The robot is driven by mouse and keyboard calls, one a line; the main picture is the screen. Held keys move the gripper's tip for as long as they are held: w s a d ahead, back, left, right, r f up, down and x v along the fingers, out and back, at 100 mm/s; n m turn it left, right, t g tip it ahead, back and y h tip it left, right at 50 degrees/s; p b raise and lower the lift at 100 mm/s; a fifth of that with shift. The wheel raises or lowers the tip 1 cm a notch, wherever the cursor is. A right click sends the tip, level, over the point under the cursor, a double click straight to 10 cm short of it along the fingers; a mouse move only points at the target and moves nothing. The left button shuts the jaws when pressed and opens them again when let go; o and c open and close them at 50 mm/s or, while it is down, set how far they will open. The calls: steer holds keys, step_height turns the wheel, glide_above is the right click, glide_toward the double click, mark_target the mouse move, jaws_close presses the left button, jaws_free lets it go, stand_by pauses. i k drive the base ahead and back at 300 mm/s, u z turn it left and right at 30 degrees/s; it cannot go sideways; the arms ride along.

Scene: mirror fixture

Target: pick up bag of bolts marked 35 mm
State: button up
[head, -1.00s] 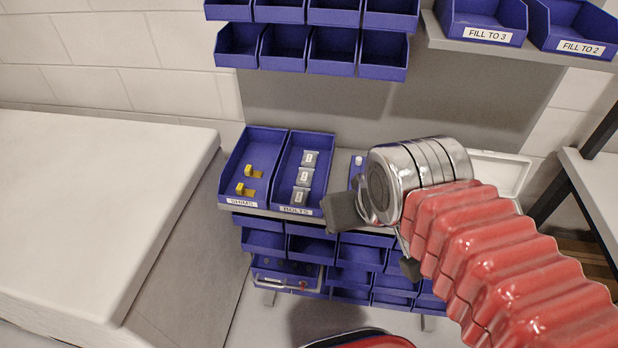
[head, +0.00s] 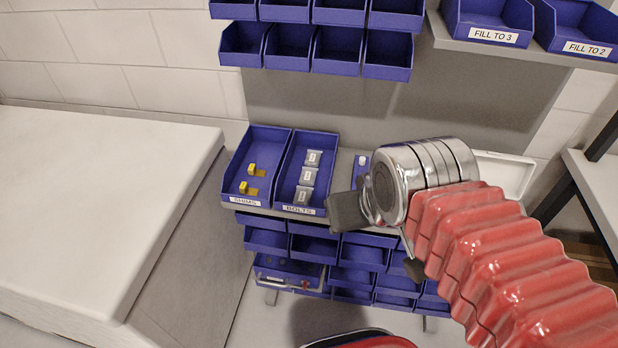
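Three small grey bags with white labels lie in a row in the blue bin marked BOLTS (head: 290,178). They are a far bag (head: 314,158), a middle bag (head: 309,176) and a near bag (head: 303,195). The label print is too small to read, so I cannot tell which is marked 35 mm. My gripper (head: 382,238) is right of the bin, in front of the rack. Its dark fingers show wide apart, one near the bin's front right corner and one lower right. Nothing shows between them. My wrist hides the shelf behind it.
A blue bin marked SHIMS (head: 240,172) with yellow pieces stands left of the bolts bin. Small blue bins hang above and below. Bins marked FILL TO 3 (head: 492,20) and FILL TO 2 (head: 570,28) sit upper right. A white-topped bench (head: 100,200) is at left.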

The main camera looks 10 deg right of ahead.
mark_target(308, 175)
steer(key=u, duration=2.9)
steer(key=k, duration=0.45)
steer(key=z, duration=0.35)
